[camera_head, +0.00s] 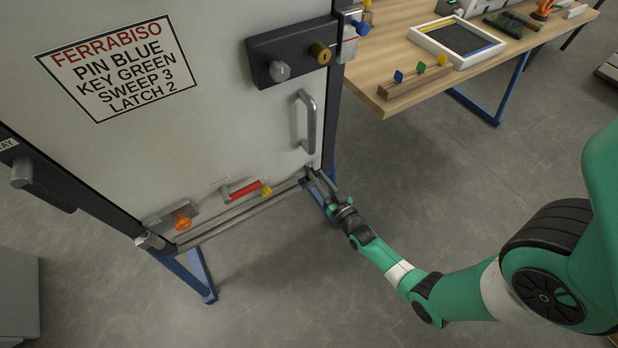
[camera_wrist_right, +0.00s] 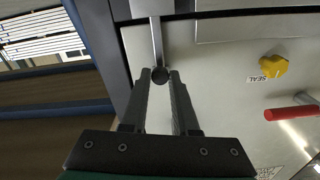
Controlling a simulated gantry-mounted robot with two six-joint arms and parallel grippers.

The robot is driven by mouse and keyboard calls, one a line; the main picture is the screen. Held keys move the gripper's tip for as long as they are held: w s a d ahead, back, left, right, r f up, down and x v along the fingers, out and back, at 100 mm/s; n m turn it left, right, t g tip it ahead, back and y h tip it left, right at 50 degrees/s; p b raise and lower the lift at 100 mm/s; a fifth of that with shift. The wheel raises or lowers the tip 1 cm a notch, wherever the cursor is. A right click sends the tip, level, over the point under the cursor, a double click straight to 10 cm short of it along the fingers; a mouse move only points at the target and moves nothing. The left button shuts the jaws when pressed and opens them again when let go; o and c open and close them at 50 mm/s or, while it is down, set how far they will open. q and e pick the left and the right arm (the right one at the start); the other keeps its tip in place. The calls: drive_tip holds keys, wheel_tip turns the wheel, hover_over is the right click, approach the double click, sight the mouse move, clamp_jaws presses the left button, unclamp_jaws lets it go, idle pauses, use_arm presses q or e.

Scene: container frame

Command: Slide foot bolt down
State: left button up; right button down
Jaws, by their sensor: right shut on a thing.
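The foot bolt (camera_wrist_right: 156,42) is a thin grey rod ending in a dark round knob, seen in the right wrist view. It sits at the lower right corner of the pale door panel (camera_head: 210,110) in the head view. My right gripper (camera_wrist_right: 162,76) has its two fingers on either side of the knob and is shut on it. In the head view the right gripper (camera_head: 319,183) reaches in from the right to that corner, and its fingers largely hide the bolt. My left gripper is not in view.
Above the corner are a grey door handle (camera_head: 307,120) and a dark lock block (camera_head: 290,52). A red bar (camera_head: 245,190), a yellow knob (camera_head: 266,190) and an orange knob (camera_head: 183,220) line the panel's lower edge.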

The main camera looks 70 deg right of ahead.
drive_tip(key=shift+s+f, duration=0.1)
drive_tip(key=shift+f, duration=0.2)
drive_tip(key=shift+a+f, duration=0.1)
drive_tip(key=c, duration=1)
unclamp_jaws()
drive_tip(key=o, duration=0.3)
drive_tip(key=shift+o, duration=0.2)
drive_tip(key=shift+s+a+r, duration=0.1)
drive_tip(key=shift+s+r, duration=0.05)
drive_tip(key=shift+r, duration=0.1)
drive_tip(key=p+v, duration=0.3)
drive_tip(key=v, duration=0.8)
drive_tip(key=shift+f, duration=0.1)
